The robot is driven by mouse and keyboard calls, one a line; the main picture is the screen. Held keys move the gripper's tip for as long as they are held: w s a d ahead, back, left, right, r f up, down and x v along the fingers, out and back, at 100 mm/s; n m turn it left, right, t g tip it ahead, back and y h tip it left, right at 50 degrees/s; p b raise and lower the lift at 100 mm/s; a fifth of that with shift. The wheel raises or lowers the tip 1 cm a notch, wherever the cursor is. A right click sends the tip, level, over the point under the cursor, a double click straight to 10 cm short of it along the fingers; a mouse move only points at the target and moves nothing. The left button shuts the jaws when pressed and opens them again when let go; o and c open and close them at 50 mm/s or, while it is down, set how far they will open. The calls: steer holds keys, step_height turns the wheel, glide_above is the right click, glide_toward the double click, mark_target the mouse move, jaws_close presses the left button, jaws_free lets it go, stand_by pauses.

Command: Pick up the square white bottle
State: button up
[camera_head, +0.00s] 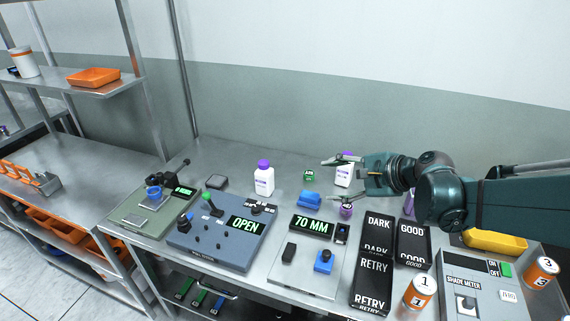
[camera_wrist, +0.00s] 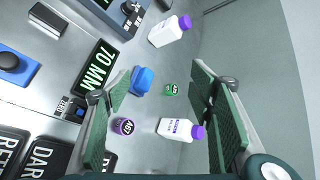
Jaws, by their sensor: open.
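Two white bottles with purple caps stand on the metal bench; I cannot tell surely which is the square one. One bottle (camera_head: 264,180) stands clear, left of my gripper; in the wrist view it is at the top (camera_wrist: 165,33). The other bottle (camera_head: 343,176) is partly hidden behind my gripper; in the wrist view it shows (camera_wrist: 176,128) between the fingers in the picture, nearer the right one. My gripper (camera_head: 329,181) is open and empty, its fingers pointing left. Both fingers also show in the wrist view (camera_wrist: 160,78), and no contact with a bottle is visible.
A control panel (camera_head: 222,240), a 70 MM display (camera_head: 312,225) and black labelled boxes (camera_head: 374,280) fill the front. The bench behind the left bottle is clear.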

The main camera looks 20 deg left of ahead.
steer(key=w+a+f+m+g+y, duration=0.1)
steer(key=w+a+f+m+y, duration=0.15)
steer(key=a, duration=0.25)
steer(key=w+a+f+m+y, duration=0.1)
steer(key=w+a, duration=0.2)
steer(key=a, duration=0.2)
steer(key=m+g+y, duration=0.2)
steer(key=m+y, duration=0.2)
glide_toward(269, 171)
steer(key=a+r, duration=0.2)
steer(key=a, duration=0.1)
steer(key=shift+w+a+f+g, duration=0.15)
steer(key=shift+a+f, duration=0.2)
steer(key=shift+f, duration=0.1)
steer(key=shift+w+a+f+g, duration=0.1)
steer(key=shift+a+f+g, duration=0.05)
steer(key=shift+a+f, duration=0.3)
steer(key=shift+d, duration=0.1)
steer(key=shift+a, duration=1.25)
steer(key=shift+f, duration=0.1)
